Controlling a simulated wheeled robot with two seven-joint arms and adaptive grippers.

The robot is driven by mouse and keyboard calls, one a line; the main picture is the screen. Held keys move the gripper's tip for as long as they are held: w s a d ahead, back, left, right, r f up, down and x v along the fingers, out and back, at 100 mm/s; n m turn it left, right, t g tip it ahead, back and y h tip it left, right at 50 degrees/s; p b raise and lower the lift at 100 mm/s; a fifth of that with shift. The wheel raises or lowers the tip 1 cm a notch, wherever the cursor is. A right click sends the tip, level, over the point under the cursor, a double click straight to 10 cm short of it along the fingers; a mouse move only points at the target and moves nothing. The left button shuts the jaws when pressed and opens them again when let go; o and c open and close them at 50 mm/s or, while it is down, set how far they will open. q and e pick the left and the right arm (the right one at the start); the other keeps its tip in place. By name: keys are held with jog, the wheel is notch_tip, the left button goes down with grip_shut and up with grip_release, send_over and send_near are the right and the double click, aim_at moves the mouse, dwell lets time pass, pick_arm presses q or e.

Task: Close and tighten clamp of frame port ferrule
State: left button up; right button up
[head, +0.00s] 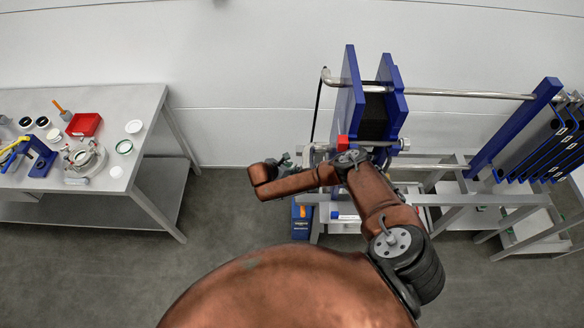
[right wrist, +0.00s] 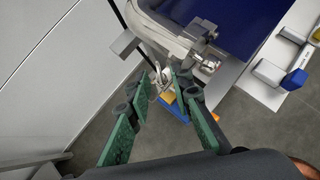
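My right gripper (head: 284,164) is beside the front left of the blue frame (head: 352,100) in the head view. In the right wrist view my right gripper (right wrist: 160,86) is open, its two green-padded fingers apart. Just past its fingertips is a bright metal fitting at the frame port, with what looks like the clamp (right wrist: 206,32) on it. A metal part hangs beside the right fingertip. Whether the clamp is closed is too small to tell. In the head view my right arm hides the port and clamp. My left gripper is not in view.
A grey table (head: 146,112) at the left holds a red tray (head: 84,124), a blue stand and several small parts. A steel rail (head: 470,94) runs right from the frame to a blue post (head: 518,122). Open floor lies between table and frame. A blue box (head: 301,222) stands below my gripper.

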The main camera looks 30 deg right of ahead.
grip_shut()
jog(key=shift+m, duration=0.3)
jog(key=shift+w+m+g+b, duration=0.25)
jog(key=shift+m+g+b, duration=0.95)
jog(key=shift+m, duration=0.25)
jog(key=shift+w+m+g+b, duration=0.25)
jog(key=shift+m+g+b, duration=0.95)
jog(key=shift+m, duration=0.25)
jog(key=shift+c, duration=2.2)
grip_release()
